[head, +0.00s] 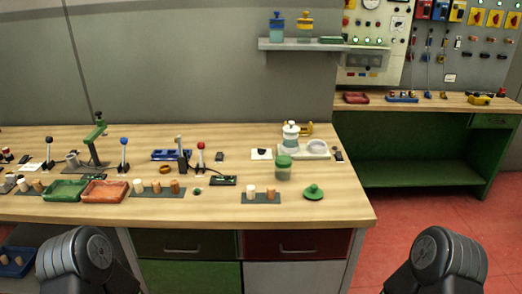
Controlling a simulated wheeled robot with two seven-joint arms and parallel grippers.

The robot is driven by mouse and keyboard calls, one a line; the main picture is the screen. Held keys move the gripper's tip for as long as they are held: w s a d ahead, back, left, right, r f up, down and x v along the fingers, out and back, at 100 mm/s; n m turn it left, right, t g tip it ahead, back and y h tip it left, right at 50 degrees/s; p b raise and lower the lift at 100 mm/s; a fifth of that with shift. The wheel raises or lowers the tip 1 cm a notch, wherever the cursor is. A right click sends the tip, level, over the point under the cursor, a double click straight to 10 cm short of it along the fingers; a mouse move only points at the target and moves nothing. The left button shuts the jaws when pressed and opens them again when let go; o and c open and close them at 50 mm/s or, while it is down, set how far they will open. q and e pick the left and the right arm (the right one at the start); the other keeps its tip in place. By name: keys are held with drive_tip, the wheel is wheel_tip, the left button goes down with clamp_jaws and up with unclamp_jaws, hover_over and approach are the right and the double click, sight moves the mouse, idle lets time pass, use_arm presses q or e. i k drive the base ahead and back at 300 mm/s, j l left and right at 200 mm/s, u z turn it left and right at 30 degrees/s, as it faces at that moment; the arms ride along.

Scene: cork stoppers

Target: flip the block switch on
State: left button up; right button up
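I cannot tell for certain which thing is the block switch. A flat black block (223,180) with a small greenish mark lies on the wooden workbench (345,208), right of the middle stoppers. A dark upright block (182,152) stands behind it, beside a red-knobbed lever (200,154). Whether either is on or off is too small to read. Dark rounded links of my two arms show at the bottom left and bottom right, well short of the bench. Neither gripper shows.
Cork stoppers (250,192) stand on dark strips near the front edge.

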sight(338, 154)
drive_tip(key=l+u, duration=0.1)
drive_tip(key=u, duration=0.3)
drive_tip(key=l+u, duration=0.25)
drive_tip(key=l, duration=0.15)
drive_tip(key=k+l+u, duration=0.2)
drive_tip(key=l, duration=0.2)
drive_tip(key=l+u, duration=0.25)
drive_tip(key=l, duration=0.2)
drive_tip(key=k+l+u, duration=0.2)
drive_tip(key=l, duration=0.15)
drive_tip(key=k+l, duration=0.1)
drive_tip(key=l, duration=0.2)
drive_tip(key=k+l, duration=0.1)
drive_tip(key=l, duration=0.25)
drive_tip(key=k+l, duration=0.1)
drive_tip(key=l, duration=0.2)
drive_tip(key=k+l, duration=0.15)
drive_tip(key=l, duration=0.2)
drive_tip(key=i+u, duration=0.05)
